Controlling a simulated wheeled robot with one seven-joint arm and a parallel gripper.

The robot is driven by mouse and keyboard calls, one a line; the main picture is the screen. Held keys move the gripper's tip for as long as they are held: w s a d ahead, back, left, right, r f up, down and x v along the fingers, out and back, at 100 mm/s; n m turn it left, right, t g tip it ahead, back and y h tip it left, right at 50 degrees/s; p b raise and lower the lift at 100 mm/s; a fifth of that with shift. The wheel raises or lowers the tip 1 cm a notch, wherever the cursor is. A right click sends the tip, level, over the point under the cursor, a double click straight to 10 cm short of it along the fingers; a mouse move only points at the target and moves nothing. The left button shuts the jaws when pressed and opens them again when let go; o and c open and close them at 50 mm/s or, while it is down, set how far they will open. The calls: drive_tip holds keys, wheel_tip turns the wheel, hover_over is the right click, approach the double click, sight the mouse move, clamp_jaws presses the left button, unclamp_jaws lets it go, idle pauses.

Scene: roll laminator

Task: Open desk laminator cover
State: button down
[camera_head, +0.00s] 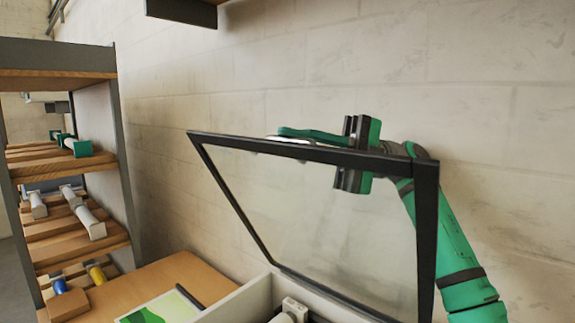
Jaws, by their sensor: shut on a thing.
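The laminator cover (318,151) is a clear panel in a black frame. It stands tilted up, well raised from the white laminator body (243,302) at the bottom of the view. My gripper (290,137) is at the cover's upper edge, reaching in from the right behind the panel. It is shut on the cover's edge, near a pale, handle-like piece there. The frame hides part of the fingers, so the exact contact is hard to see. Some white parts (290,309) show inside the body below the cover.
A wooden desk (135,290) holds a green-and-white sheet (160,308) and a dark pen-like stick (189,297). A shelf rack (125,165) with several rolls stands at left. A pale block wall (490,130) is close behind. A dark overhang (182,12) is above.

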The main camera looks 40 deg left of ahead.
drive_tip(key=shift+w+d+r+g, duration=0.15)
drive_tip(key=shift+r+g, duration=0.15)
drive_tip(key=shift+r, duration=0.45)
drive_tip(key=c, duration=1.8)
unclamp_jaws()
drive_tip(key=shift+s, duration=0.2)
drive_tip(key=shift+w+f, duration=0.1)
drive_tip(key=shift+w, duration=0.15)
drive_tip(key=shift+y, duration=0.4)
